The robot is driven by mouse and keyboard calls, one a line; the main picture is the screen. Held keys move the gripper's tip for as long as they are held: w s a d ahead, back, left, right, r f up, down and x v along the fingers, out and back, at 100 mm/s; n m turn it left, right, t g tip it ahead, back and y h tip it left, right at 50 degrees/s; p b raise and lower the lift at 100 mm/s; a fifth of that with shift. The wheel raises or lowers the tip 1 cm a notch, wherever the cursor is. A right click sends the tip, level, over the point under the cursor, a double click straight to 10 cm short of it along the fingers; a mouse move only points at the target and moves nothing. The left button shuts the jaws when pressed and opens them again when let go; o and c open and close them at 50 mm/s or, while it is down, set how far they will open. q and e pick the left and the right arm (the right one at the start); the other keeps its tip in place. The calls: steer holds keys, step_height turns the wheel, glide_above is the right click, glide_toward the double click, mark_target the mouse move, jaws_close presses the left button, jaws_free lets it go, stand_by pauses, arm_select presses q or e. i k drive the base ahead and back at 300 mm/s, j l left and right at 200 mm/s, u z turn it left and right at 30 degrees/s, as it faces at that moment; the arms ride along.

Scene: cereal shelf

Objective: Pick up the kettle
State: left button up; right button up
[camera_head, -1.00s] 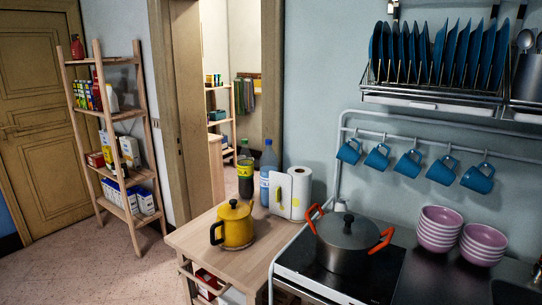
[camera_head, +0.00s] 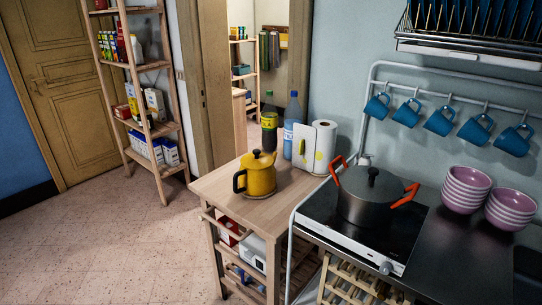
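The yellow kettle (camera_head: 261,176) with a black handle and a black lid knob stands upright on the light wooden cart (camera_head: 227,188). Its black handle is on its left side. Neither of my grippers shows in the head view.
A grey pot (camera_head: 366,194) with orange handles stands on the hob right of the cart. Bottles (camera_head: 291,125) and a paper roll (camera_head: 325,141) stand behind the kettle. Striped bowls (camera_head: 465,188) are at the right. A wooden shelf (camera_head: 163,110) is at the back left. The floor (camera_head: 110,245) left of the cart is clear.

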mark_target(260, 182)
steer(key=i+l, duration=0.15)
steer(key=l, duration=0.25)
steer(key=i+l+u, duration=0.1)
steer(key=l, duration=0.3)
steer(key=i+l, duration=0.15)
steer(key=l, duration=0.25)
steer(key=i+l+u, duration=0.1)
steer(key=l, duration=0.25)
